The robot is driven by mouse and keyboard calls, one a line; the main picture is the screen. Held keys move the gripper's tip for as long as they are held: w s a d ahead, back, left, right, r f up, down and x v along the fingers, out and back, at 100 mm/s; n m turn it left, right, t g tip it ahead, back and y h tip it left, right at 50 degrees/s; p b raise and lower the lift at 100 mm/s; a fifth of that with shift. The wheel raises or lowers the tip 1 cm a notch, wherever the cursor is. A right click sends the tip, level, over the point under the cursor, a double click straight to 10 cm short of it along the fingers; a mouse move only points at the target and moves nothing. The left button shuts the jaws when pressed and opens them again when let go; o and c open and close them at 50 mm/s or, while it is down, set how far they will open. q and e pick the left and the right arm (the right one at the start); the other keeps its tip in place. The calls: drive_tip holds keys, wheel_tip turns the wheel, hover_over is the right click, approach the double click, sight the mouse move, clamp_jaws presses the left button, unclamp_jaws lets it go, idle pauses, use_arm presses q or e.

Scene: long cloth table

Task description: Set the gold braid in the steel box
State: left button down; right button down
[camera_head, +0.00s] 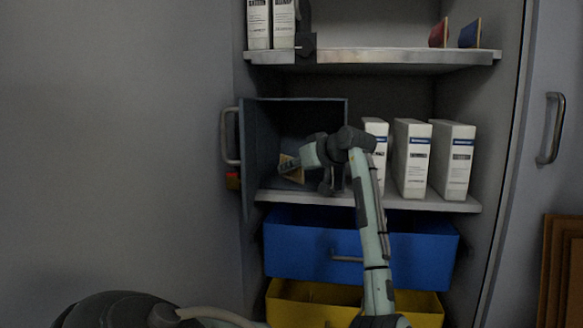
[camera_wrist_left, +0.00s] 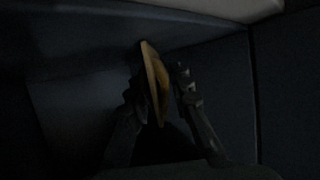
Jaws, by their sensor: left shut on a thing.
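The gold braid (camera_head: 293,174) shows as a small tan-gold piece at the mouth of the steel box. The steel box (camera_head: 262,132) is a dark blue-grey, open-fronted box on the middle shelf at the left. My left gripper (camera_head: 290,166) reaches into the box opening and is shut on the braid. In the left wrist view the braid (camera_wrist_left: 153,82) stands tilted between the fingers of my left gripper (camera_wrist_left: 158,92), with dark box walls around it. I cannot tell whether the braid touches the box floor. My right gripper is not in view.
White binders (camera_head: 411,158) stand right of the box on the middle shelf (camera_head: 330,198). Below are a blue drawer (camera_head: 300,245) and a yellow drawer (camera_head: 325,313). The top shelf (camera_head: 400,57) holds binders and small plaques. A door handle (camera_head: 228,137) is at the left.

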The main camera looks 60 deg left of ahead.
use_arm(q)
drive_tip(key=c, duration=1.4)
unclamp_jaws()
drive_tip(key=shift+o, duration=0.2)
drive_tip(key=shift+r, duration=0.1)
drive_tip(key=shift+w+d+r, duration=0.1)
drive_tip(key=shift+d+r, duration=0.05)
drive_tip(key=shift+d, duration=0.15)
drive_tip(key=p+v, duration=0.1)
drive_tip(key=v, duration=0.5)
drive_tip(key=shift+d+r+p, duration=0.15)
drive_tip(key=shift+d+p, duration=0.15)
drive_tip(key=shift+d, duration=0.1)
